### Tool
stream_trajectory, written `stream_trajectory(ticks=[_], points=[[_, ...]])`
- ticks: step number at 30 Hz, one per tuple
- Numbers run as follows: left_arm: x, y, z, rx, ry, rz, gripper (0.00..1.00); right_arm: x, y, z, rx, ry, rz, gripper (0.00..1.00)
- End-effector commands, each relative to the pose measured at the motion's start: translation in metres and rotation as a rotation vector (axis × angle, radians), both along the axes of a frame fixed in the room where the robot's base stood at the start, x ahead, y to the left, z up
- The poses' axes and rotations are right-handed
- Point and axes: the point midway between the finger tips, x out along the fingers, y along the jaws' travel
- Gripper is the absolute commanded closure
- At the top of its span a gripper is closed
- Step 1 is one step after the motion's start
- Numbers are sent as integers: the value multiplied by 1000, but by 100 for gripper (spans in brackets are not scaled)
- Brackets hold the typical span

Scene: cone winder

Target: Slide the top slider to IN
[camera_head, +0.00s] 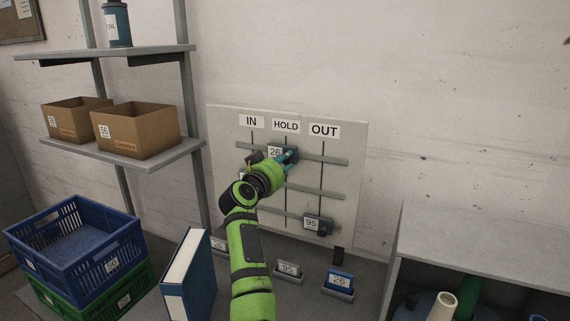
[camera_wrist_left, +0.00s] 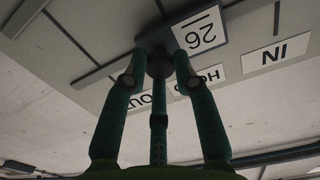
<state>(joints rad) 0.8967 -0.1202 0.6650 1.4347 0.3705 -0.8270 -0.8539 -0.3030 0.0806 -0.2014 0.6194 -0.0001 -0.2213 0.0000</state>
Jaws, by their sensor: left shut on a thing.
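The top slider (camera_head: 274,152) is a dark block with a white "26" label, on the upper rail of a pale board (camera_head: 348,125). It stands under the HOLD sign (camera_head: 286,126), between the IN sign (camera_head: 251,121) and the OUT sign (camera_head: 324,131). My left gripper (camera_head: 289,157) is shut on the top slider's knob. In the left wrist view, the gripper's dark green fingers (camera_wrist_left: 158,75) close around a round knob below the "26" label (camera_wrist_left: 200,32). My right gripper is in neither view.
A slider labelled 95 (camera_head: 311,224) sits on the lowest rail under OUT. My arm mostly hides another slider at the middle rail's left. Below stand card holders labelled 95 (camera_head: 288,269) and 26 (camera_head: 339,281), a blue binder (camera_head: 190,280) and a blue crate (camera_head: 75,245).

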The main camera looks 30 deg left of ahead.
Motion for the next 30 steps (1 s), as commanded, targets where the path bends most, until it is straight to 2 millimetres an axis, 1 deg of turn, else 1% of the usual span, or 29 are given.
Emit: stream_trajectory(ticks=[1,5,9,12,15,19,28,29,30], points=[[-1,12,2,8,-15,9,100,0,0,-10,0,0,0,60],[-3,37,1,11,-15,11,100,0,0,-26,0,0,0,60],[-5,66,3,9,-17,10,100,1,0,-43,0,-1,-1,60],[-6,85,4,8,-18,9,100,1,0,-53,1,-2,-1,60],[-7,99,5,4,-18,8,100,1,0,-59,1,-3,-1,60],[-7,107,8,2,-19,8,100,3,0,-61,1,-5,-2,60],[-8,109,11,3,-21,11,100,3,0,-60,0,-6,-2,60],[-8,109,11,3,-21,11,64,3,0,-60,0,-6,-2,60],[-8,109,11,3,-21,11,48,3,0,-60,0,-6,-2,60]])
